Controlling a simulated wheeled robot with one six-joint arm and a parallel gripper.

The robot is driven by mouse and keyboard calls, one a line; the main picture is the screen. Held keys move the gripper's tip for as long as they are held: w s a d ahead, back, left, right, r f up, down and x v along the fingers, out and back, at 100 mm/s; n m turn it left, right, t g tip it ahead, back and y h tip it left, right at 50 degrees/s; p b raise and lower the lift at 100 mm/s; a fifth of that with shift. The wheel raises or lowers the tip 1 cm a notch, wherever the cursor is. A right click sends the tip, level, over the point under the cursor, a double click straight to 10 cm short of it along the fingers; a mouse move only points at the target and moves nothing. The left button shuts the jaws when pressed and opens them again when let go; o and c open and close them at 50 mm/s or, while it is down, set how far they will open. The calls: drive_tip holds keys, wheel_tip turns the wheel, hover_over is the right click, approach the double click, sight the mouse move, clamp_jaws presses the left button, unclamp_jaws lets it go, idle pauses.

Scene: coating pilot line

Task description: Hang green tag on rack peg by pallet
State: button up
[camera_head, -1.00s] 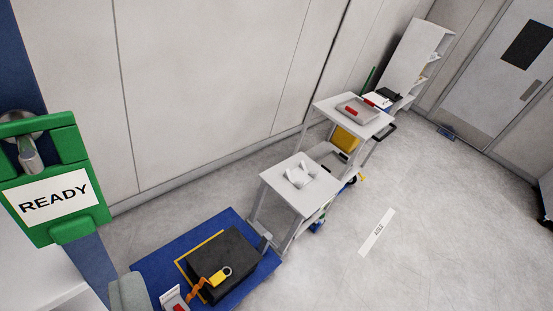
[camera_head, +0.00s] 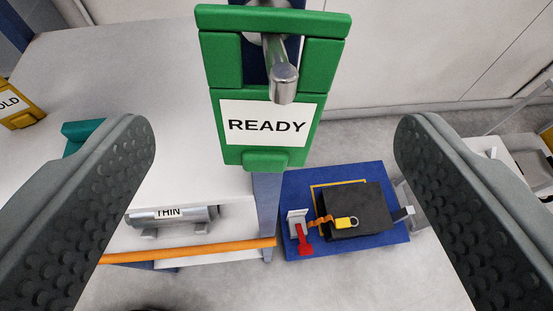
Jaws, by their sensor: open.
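The green tag (camera_head: 264,158) with a white READY label hangs upright near the top centre of the view. The metal rack peg (camera_head: 284,82) sticks out toward me through the opening in the tag's upper part. My gripper (camera_head: 275,135) is open, with one grey textured finger on each side of the tag and clear gaps between. Nothing is held in it. The blue pallet (camera_head: 392,228) lies on the floor below and right of the tag.
A rack shelf (camera_head: 190,245) with an orange front bar (camera_head: 190,251) and a grey roller marked THIN (camera_head: 172,215) is at lower left. A yellow tag (camera_head: 20,108) is at the left edge. A grey cart stands at right. Bare floor shows at lower right.

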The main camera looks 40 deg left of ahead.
sight(268, 112)
drive_tip(key=x, duration=0.7)
drive_tip(key=shift+a+f, duration=0.1)
drive_tip(key=c, duration=1)
drive_tip(key=shift+c, duration=0.2)
drive_tip(key=o, duration=1)
drive_tip(key=shift+o, duration=0.2)
